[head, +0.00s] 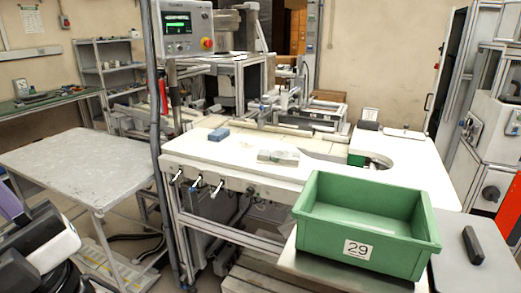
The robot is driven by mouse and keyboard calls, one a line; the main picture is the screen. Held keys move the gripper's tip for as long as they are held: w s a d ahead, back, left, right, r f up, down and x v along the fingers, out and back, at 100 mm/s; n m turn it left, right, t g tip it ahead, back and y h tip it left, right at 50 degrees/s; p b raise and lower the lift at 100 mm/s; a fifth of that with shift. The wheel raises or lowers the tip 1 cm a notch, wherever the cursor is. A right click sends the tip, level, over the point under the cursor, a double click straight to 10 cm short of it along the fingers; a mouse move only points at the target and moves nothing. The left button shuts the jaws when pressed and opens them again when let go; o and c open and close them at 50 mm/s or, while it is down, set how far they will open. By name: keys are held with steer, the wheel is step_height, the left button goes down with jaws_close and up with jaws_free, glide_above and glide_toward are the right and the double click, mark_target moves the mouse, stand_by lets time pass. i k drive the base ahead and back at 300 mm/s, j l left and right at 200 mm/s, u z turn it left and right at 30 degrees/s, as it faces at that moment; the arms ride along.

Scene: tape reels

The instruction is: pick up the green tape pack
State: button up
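I cannot surely pick out the green tape pack. A small green block (357,159) shows at the back right of the white worktable, beside the round cut-out; I cannot tell whether it is a tape pack. A blue pack (219,134) lies on the left part of the worktable (225,155). A pale, greyish pack (278,156) lies near its middle. A green bin numbered 29 stands in front on the right (372,190); its visible inside looks empty, but its near floor is hidden. Dark and white parts, likely of my arm, show at the lower left. No gripper fingertips show.
A bare grey table (82,160) stands at the left. A dark bar (473,245) lies on a grey surface right of the bin. A dark upright post (154,100) and a control panel (185,30) rise by the worktable's left side. Machines stand behind.

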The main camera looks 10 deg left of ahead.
mark_target(279, 157)
steer(key=i+j+z, duration=0.1)
steer(key=j+z, duration=0.3)
steer(key=i+j+z, duration=0.1)
steer(key=z, duration=0.25)
steer(key=j+z, duration=0.3)
steer(key=j, duration=0.85)
steer(key=j+z, duration=0.15)
steer(key=j, duration=1.95)
steer(key=i+j, duration=0.5)
steer(key=i, duration=0.45)
